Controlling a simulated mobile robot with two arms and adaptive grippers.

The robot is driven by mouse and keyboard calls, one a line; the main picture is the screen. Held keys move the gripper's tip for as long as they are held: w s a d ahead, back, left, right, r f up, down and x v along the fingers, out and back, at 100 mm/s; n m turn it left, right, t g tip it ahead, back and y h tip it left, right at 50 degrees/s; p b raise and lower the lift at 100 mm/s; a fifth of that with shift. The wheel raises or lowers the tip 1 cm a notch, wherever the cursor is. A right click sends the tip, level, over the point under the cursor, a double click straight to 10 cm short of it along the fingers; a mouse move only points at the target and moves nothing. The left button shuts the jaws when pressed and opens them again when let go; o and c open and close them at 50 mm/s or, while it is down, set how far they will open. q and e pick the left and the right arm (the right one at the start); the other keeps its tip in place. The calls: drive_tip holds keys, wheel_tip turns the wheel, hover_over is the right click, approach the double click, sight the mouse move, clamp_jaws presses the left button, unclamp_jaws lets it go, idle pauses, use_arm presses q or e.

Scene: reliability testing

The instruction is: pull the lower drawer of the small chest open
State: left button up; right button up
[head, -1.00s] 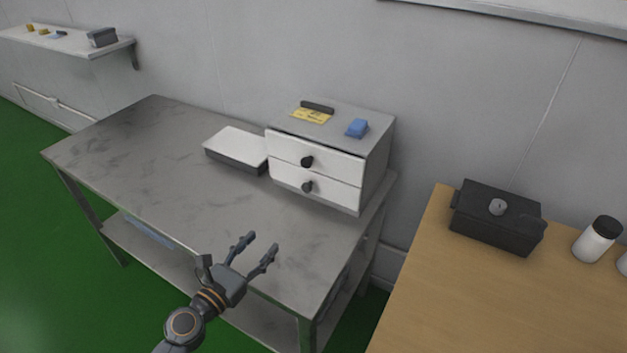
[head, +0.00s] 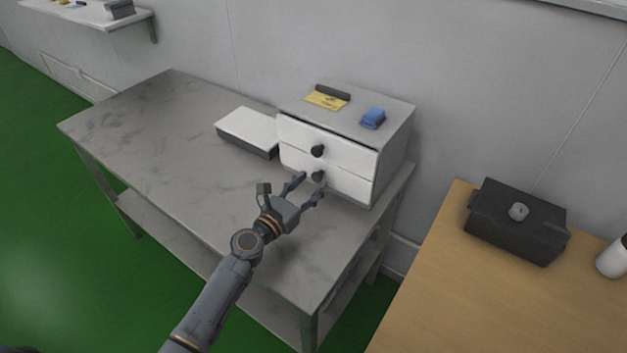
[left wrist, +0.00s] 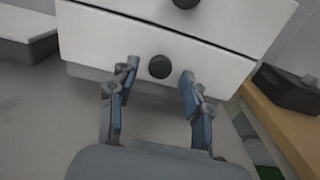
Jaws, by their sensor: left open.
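The small chest (head: 393,150) stands on the grey table, with two white drawers. Its upper drawer (head: 343,153) and lower drawer (head: 352,187) are both shut, each with a round dark knob. My left gripper (head: 310,180) is open at the front of the lower drawer. In the left wrist view its fingertips (left wrist: 158,76) stand on either side of the lower knob (left wrist: 160,66), with gaps to it on both sides. Whether the tips touch the drawer front cannot be told. The lower drawer front (left wrist: 95,40) shows behind the fingers. My right gripper is not in view.
A white-topped box (head: 247,128) stands left of the chest on the grey table (head: 160,140). A yellow note, a dark bar and a blue object (head: 373,118) lie on the chest. A wooden table (head: 440,290) with a black box (head: 515,220) is at the right.

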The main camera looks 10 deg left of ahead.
use_arm(q)
drive_tip(key=shift+x, duration=1.1)
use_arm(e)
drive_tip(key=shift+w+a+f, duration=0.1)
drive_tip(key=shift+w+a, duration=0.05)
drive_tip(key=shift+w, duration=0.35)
use_arm(q)
clamp_jaws()
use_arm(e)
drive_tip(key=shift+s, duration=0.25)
